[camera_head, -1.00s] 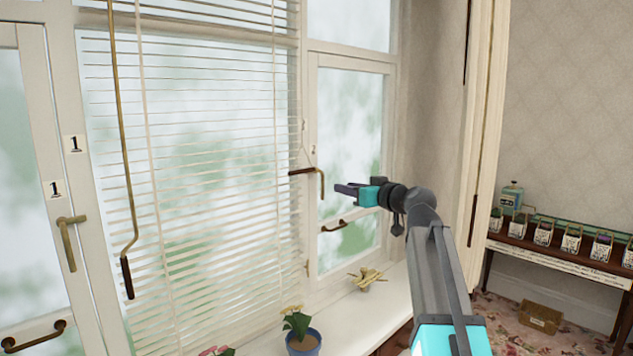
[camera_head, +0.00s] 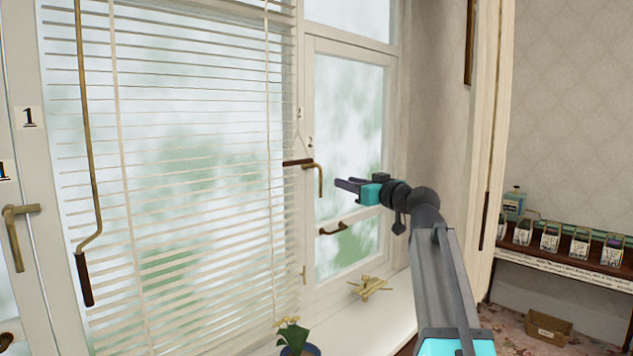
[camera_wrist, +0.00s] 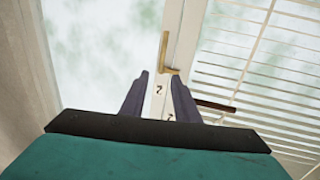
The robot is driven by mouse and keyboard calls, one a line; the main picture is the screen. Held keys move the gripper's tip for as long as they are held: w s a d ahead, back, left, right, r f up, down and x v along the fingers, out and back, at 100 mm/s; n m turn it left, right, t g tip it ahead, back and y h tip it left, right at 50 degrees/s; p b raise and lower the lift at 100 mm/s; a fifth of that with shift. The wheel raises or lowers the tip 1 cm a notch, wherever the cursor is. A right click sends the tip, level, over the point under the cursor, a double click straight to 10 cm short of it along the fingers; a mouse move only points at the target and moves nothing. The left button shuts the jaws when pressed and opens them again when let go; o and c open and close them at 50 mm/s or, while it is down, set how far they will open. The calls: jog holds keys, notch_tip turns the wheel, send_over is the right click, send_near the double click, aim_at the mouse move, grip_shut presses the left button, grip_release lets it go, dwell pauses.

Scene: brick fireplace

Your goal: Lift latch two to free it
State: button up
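Latch two (camera_head: 318,180) is a brass lever on the white frame of the right window, its arm hanging down. The label "2" (camera_head: 310,142) is just above it in the head view. My gripper (camera_head: 340,184) is open and empty, to the right of the latch with its fingers pointing left toward it. In the wrist view the latch (camera_wrist: 166,55) shows just beyond my gripper's spread fingertips (camera_wrist: 160,74). The label "2" (camera_wrist: 159,88) shows between the fingers. The fingers look apart from the latch.
A dark brown bar (camera_head: 298,162) on a cord sits beside the latch, in front of the blind (camera_head: 185,180). A brown pull handle (camera_head: 333,229) is lower on the window. A brass object (camera_head: 370,287) and a potted plant (camera_head: 293,338) stand on the sill.

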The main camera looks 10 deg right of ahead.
aim_at(320, 175)
jog(key=shift+w+a, duration=0.2)
jog(key=shift+a, duration=0.1)
jog(key=shift+p+x, duration=1.5)
jog(key=shift+x, duration=5.2)
grip_shut()
